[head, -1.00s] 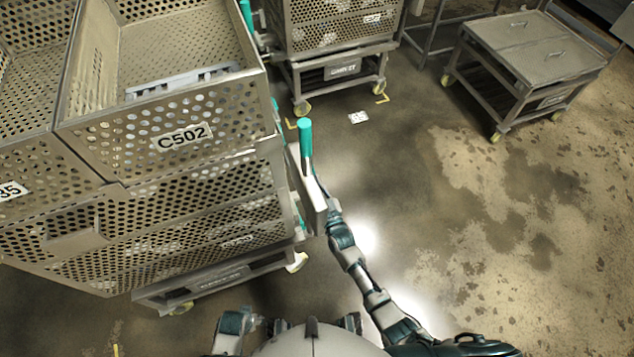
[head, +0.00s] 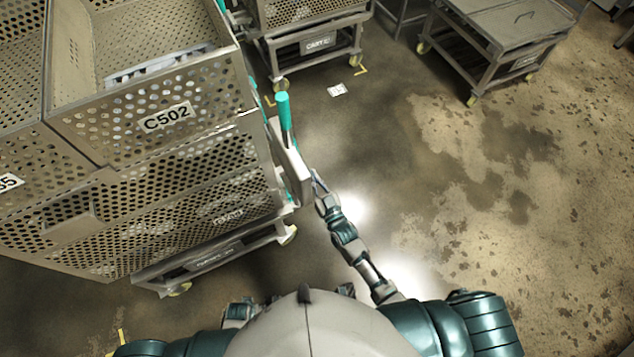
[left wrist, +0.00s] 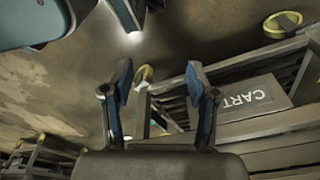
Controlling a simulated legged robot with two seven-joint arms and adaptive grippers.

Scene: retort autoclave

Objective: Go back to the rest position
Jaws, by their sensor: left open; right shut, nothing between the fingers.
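My right arm reaches forward in the head view, and its gripper (head: 318,184) is beside the grey panel with the teal upright handle (head: 284,112). The fingers are small there and partly hidden by the panel; nothing shows held in them. My left gripper (left wrist: 160,90) shows in the left wrist view with its two fingers spread apart and empty. Behind the fingers are the floor, a yellow-rimmed caster and a cart frame with a CART label (left wrist: 248,97). The left gripper cannot be made out in the head view.
Perforated metal baskets, one labelled C502 (head: 167,117), are stacked on a wheeled cart (head: 205,262) at the left. Another basket cart (head: 318,45) stands at the back. A flat-topped trolley (head: 505,25) stands at the back right. The stained floor (head: 480,190) at the right is clear.

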